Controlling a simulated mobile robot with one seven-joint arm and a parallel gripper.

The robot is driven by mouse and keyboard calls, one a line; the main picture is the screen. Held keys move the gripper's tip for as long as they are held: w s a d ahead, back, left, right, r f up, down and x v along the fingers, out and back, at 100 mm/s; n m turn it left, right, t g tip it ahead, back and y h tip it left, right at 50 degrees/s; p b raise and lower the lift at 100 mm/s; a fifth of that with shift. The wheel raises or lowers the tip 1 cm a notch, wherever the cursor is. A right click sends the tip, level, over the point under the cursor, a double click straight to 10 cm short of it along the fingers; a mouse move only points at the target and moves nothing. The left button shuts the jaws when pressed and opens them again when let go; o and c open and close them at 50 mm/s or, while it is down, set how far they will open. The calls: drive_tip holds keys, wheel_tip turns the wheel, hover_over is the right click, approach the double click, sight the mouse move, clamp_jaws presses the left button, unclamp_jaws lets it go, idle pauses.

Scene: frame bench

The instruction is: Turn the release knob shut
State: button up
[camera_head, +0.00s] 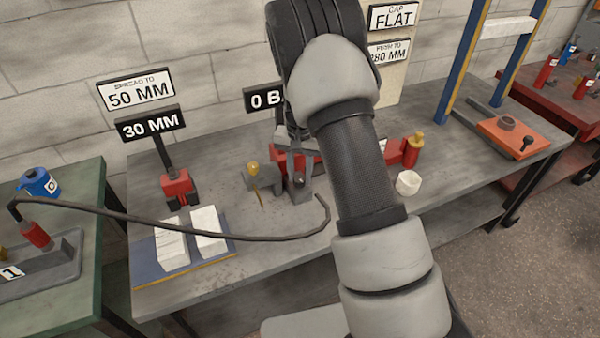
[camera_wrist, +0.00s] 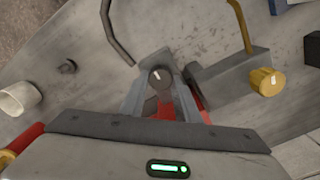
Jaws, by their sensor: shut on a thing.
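The release knob (camera_wrist: 160,76), dark and round with a white mark, sits between the fingers of my gripper (camera_wrist: 156,88) in the wrist view. The fingers are closed against its sides. In the head view my gripper (camera_head: 298,172) is lowered over the red pump (camera_head: 309,160) on the grey bench, and the knob is too small and covered to make out. Red pump parts also show under the fingers in the wrist view. A sign reading "0 BA" (camera_head: 262,99) stands behind, its right end hidden by my arm.
A yellow knob (camera_wrist: 267,82) on a grey block stands close to the gripper. A black hose (camera_head: 240,233) curves across the bench front. White blocks (camera_head: 207,228) and a red spreader (camera_head: 178,188) are left.

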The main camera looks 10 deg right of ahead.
sight(300, 177)
idle(0.4)
drive_tip(key=o, duration=1)
drive_tip(key=shift+o, duration=0.2)
wheel_tip(300, 177, up, 18)
drive_tip(key=p, duration=0.2)
drive_tip(key=shift+f, duration=0.25)
